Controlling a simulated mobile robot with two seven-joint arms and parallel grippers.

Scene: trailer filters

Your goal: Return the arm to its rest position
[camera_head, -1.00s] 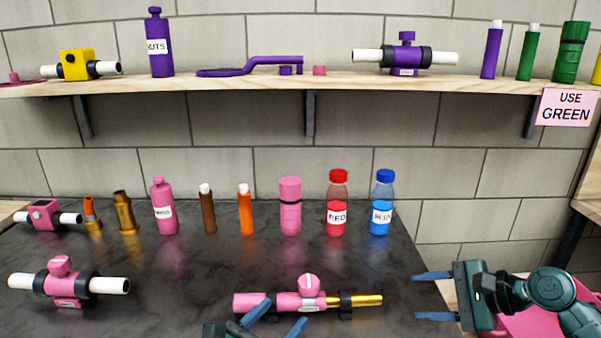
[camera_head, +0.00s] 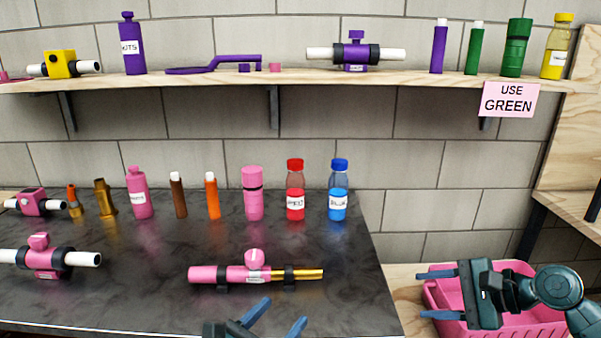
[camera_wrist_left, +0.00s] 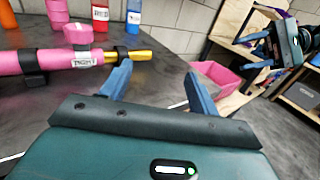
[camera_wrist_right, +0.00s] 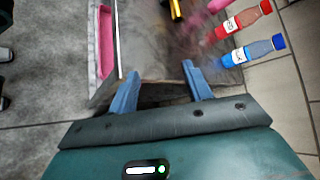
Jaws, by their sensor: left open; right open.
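My left gripper (camera_head: 272,318) is open and empty at the bottom of the head view, in front of a pink filter assembly with a gold tube (camera_head: 235,274) on the dark counter (camera_head: 350,300). In the left wrist view the fingers of the left gripper (camera_wrist_left: 158,88) are apart with nothing between them. My right gripper (camera_head: 438,295) is open and empty to the right of the counter, in front of a pink bin (camera_head: 535,318). In the right wrist view its fingers (camera_wrist_right: 165,90) are apart and empty.
Bottles and tubes, including a red bottle (camera_head: 295,192) and a blue bottle (camera_head: 338,192), stand along the counter's back. A wooden shelf (camera_head: 330,85) above holds more parts. A pink "USE GREEN" sign (camera_head: 509,99) hangs there. A wooden rack (camera_head: 570,150) stands at right.

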